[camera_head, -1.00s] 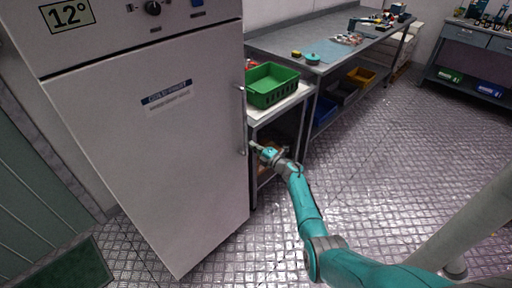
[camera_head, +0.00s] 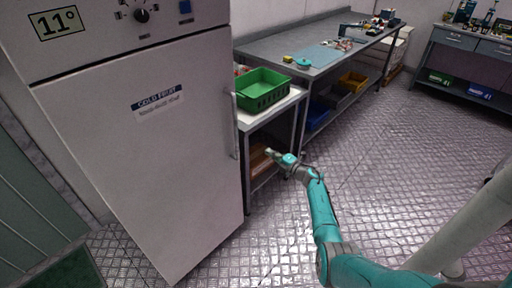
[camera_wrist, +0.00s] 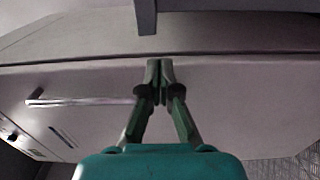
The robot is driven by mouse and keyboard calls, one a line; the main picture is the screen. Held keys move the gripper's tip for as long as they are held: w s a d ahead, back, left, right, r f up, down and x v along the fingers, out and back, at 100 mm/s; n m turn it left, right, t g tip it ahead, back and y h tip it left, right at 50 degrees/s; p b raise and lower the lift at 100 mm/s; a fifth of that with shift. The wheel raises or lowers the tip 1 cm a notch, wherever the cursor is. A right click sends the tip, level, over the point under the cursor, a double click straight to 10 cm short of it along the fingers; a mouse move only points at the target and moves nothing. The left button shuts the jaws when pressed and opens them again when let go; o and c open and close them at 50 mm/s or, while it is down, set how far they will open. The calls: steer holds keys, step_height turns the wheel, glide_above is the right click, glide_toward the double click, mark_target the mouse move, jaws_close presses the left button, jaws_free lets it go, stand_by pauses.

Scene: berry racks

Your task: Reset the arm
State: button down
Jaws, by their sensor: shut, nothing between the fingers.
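My gripper (camera_head: 270,153) is at the end of my teal arm, to the right of the fridge door's handle and apart from it. In the wrist view my gripper (camera_wrist: 160,82) has its fingertips together with nothing between them. The white fridge (camera_head: 140,150) stands at the left with its door closed and a "COLD FRUIT" label on it. Its display (camera_head: 57,22) reads 11°. The vertical door handle (camera_head: 235,125) is at the door's right edge.
A green crate (camera_head: 262,92) sits on a small side table (camera_head: 297,95) right of the fridge. A long workbench (camera_head: 330,50) with tools runs behind it, with bins on its lower shelf. The metal floor (camera_head: 390,160) at the right is clear.

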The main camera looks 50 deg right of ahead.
steer(key=shift+s+d, duration=0.1)
steer(key=s+a+f+m+t, duration=0.1)
steer(key=s+a+f+m, duration=0.15)
steer(key=a, duration=0.65)
steer(key=s+a+f+m, duration=0.1)
steer(key=s+a+f, duration=0.15)
steer(key=a, duration=0.65)
steer(key=s+a+f+m+h, duration=0.15)
steer(key=s+a+m, duration=0.35)
steer(key=s+a, duration=0.95)
steer(key=s+a+r+m+g, duration=0.1)
steer(key=s+a+r+m, duration=0.2)
steer(key=s+a, duration=0.4)
steer(key=s+a+r+m, duration=0.3)
steer(key=s+a+r, duration=0.1)
steer(key=s, duration=0.5)
steer(key=s+a+r+m+g+y, duration=0.1)
steer(key=s+a+r+m+g, duration=0.2)
steer(key=s+r, duration=0.9)
steer(key=shift+s+a+r, duration=0.15)
steer(key=shift+s+a, duration=0.2)
steer(key=shift+s, duration=0.1)
steer(key=shift+d+y, duration=0.15)
steer(key=shift+y, duration=0.1)
